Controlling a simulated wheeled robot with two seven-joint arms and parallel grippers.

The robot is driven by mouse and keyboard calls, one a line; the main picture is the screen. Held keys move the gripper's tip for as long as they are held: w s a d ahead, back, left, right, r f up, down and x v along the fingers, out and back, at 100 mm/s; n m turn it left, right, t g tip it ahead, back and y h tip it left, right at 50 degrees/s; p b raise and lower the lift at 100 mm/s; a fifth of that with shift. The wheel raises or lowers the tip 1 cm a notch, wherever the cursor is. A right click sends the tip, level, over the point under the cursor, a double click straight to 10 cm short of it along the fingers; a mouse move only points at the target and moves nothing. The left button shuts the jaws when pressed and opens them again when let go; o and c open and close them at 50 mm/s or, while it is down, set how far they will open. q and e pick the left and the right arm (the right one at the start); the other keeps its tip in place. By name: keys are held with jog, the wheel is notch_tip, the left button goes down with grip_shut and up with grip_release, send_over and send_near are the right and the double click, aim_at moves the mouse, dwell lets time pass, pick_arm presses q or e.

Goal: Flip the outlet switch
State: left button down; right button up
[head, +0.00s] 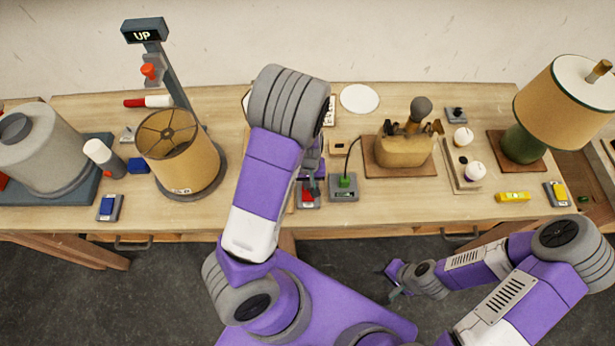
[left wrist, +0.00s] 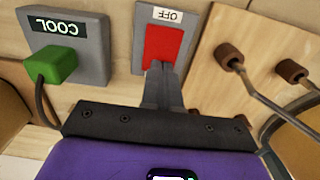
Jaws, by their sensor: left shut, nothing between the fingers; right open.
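The outlet switch, a red rocker (left wrist: 163,45) on a grey plate, has a white label reading OFF in the left wrist view. In the head view it shows as a small red patch (head: 306,197) at the table's front edge, partly hidden by my gripper. My left gripper (head: 314,188) is shut and empty. Its fingertips (left wrist: 160,68) are at the red rocker's near end and overlap it in view; I cannot tell whether they touch. My right gripper (head: 393,281) is open and empty, low in front of the table.
Beside the switch is a grey box (left wrist: 90,30) with a COOL display and a green plug (left wrist: 50,64) with a cord. Wire posts (left wrist: 229,56) rise from a wooden board next to the switch.

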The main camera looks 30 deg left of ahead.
pick_arm(q)
jog(key=shift+f, duration=0.3)
jog(key=shift+f, duration=0.2)
jog(key=shift+s+r, duration=0.1)
dwell(0.3)
jog(key=shift+s+d+r+p, duration=0.3)
jog(key=shift+s+d+p, duration=0.15)
jog(key=shift+s, duration=0.1)
jog(key=shift+a, duration=0.1)
